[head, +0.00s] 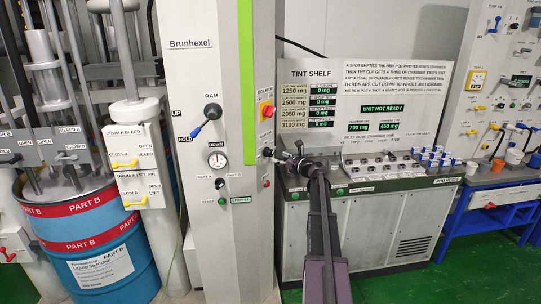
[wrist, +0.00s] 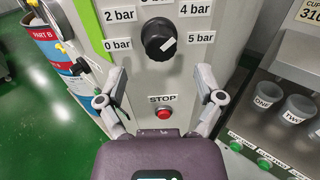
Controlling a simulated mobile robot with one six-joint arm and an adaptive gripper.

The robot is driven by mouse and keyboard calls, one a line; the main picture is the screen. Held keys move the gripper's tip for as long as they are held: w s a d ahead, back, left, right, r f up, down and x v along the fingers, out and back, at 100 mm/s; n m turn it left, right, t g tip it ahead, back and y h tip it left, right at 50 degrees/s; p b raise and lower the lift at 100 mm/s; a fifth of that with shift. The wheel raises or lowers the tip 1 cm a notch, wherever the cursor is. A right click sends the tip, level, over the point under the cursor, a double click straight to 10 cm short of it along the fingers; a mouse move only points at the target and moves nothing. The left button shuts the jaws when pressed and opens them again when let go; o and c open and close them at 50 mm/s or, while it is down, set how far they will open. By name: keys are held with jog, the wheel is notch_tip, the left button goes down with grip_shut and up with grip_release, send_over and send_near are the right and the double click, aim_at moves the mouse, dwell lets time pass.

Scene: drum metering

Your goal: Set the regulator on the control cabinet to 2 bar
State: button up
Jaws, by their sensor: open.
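The black regulator knob (wrist: 158,40) is on the side face of the grey control cabinet (wrist: 125,60) in the wrist view. Labels around it read 0 bar, 2 bar, 4 bar and 5 bar; a top label is cut off. The knob's white mark lies on its right half, toward the 4 and 5 bar side; its exact setting is unclear. My gripper (wrist: 160,99) is open and empty, its fingers spread below the knob, apart from it. In the head view, my gripper (head: 284,157) is beside the right side of the cabinet (head: 205,100).
A red STOP button (wrist: 164,113) sits below the knob, between my fingers. The tint shelf (head: 365,200) with cups stands close on the right. Blue Part B drum (head: 95,250) and valve levers are left of the cabinet.

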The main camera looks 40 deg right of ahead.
aim_at(272, 154)
jog(key=shift+x, duration=2.55)
jog(key=c, duration=1.1)
